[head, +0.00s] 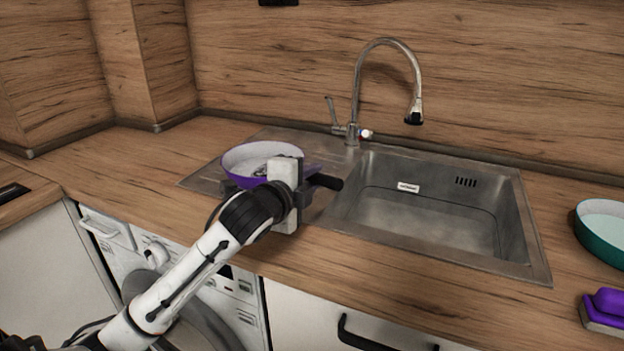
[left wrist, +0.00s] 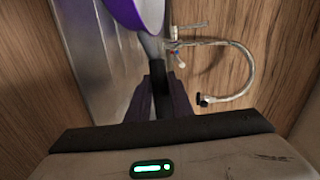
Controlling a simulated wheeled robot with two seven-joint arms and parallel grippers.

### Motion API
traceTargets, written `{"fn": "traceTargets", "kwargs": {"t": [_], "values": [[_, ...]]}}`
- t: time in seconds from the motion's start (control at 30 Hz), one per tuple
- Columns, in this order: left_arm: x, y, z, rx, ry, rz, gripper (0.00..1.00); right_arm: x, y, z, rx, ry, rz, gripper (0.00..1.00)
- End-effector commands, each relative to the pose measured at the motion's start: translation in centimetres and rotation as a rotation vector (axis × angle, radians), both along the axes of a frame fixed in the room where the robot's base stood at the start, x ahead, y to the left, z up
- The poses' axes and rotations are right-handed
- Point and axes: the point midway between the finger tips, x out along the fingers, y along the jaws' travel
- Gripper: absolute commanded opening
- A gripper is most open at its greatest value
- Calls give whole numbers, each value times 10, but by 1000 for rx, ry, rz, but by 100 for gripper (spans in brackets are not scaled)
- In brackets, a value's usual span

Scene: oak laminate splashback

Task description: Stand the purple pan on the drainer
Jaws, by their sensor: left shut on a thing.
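The purple pan (head: 235,171) has a pale inside and a dark handle (head: 326,182). In the head view it is over the steel drainer (head: 205,178), left of the sink basin, with its opening partly facing me. My left gripper (head: 302,182) is shut on the pan's handle. In the left wrist view the pan (left wrist: 135,12) shows at the top, with the gripper fingers (left wrist: 160,95) around the handle below it. The gripper hides part of the pan, and I cannot tell whether the pan touches the drainer. My right gripper is not in view.
The sink basin (head: 420,220) lies to the right, with a curved tap (head: 357,85) behind it. A teal bowl (head: 597,232) and a purple sponge-like item (head: 606,312) sit at the far right. The counter (head: 120,165) left of the drainer is clear.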

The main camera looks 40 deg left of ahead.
Motion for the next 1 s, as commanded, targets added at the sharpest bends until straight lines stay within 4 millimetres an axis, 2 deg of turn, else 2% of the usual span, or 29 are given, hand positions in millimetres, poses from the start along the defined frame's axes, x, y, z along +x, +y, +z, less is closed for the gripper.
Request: {"fn": "traceTargets", "kwargs": {"t": [0.03, 0.27, 0.3, 0.4, 0.77, 0.87, 1.0], "values": [[0, 1, 5, 6, -9, 0, 0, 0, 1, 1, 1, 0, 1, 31], [0, 0, 2, 6, -8, 0, 0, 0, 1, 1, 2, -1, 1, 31], [0, 0, -2, 0, 0, 0, 21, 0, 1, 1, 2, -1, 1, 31], [0, 0, -1, -1, 0, 0, 38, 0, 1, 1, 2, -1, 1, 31], [0, 0, 3, 0, -2, 0, 38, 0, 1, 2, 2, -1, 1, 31], [-11, -3, 4, 1, 0, -1, 38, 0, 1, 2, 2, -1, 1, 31], [-37, -10, 10, 2, 0, -3, 38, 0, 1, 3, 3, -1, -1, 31]]}}
